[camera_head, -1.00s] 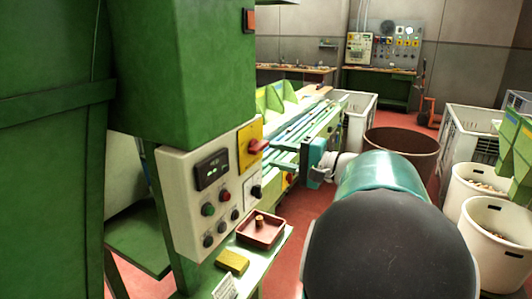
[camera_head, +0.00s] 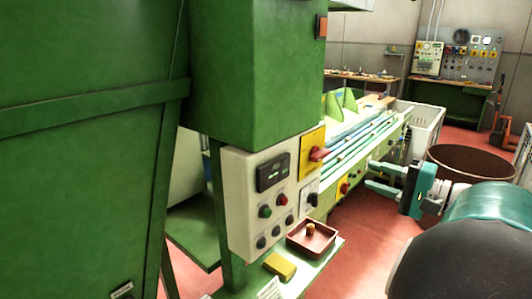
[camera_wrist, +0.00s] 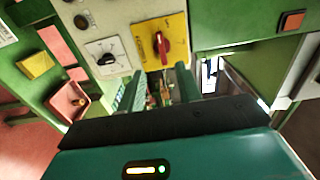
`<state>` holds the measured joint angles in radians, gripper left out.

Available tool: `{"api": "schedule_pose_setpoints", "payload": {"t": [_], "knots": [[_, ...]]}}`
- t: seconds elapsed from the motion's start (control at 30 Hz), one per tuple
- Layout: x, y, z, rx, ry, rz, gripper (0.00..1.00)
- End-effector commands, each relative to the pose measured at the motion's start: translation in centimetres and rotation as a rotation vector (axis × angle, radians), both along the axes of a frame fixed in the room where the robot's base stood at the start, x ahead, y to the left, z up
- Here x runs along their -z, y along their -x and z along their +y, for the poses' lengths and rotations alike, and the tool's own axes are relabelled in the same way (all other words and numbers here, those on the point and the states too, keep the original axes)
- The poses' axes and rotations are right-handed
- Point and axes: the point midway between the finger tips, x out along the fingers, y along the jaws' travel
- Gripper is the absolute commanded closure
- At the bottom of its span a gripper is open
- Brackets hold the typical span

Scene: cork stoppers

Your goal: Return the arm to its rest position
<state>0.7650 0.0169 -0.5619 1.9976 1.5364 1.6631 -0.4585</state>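My gripper (camera_head: 370,175) is at the right of the head view. Its teal body and two pale green fingers point left toward the green machine's bench. The fingers are apart with nothing visible between them. In the wrist view my gripper (camera_wrist: 158,88) also shows two separated fingers, below a yellow plate with a red switch (camera_wrist: 160,42). My arm's dark rounded link fills the lower right of the head view and hides the floor there.
A green machine (camera_head: 100,120) fills the left. Its white control panel (camera_head: 240,205) hangs above a ledge with a reddish tray (camera_head: 325,240) holding a cork-coloured piece and a yellow block (camera_head: 280,266). A brown bin (camera_head: 470,162) stands behind my arm. Red floor (camera_head: 350,255) is open below my gripper.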

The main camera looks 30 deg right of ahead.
Motion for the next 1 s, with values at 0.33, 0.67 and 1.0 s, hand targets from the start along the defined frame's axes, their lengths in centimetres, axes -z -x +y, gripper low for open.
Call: {"api": "schedule_pose_setpoints", "payload": {"t": [0.33, 0.67, 1.0], "knots": [[1.4, -2.2, 5.2, -0.111, 0.018, 0.106, 0.65], [9.5, -2.6, 25.1, -0.496, 0.406, 0.559, 0.65], [15.1, 2.5, 33.5, -0.601, 1.237, 0.652, 0.65]]}}
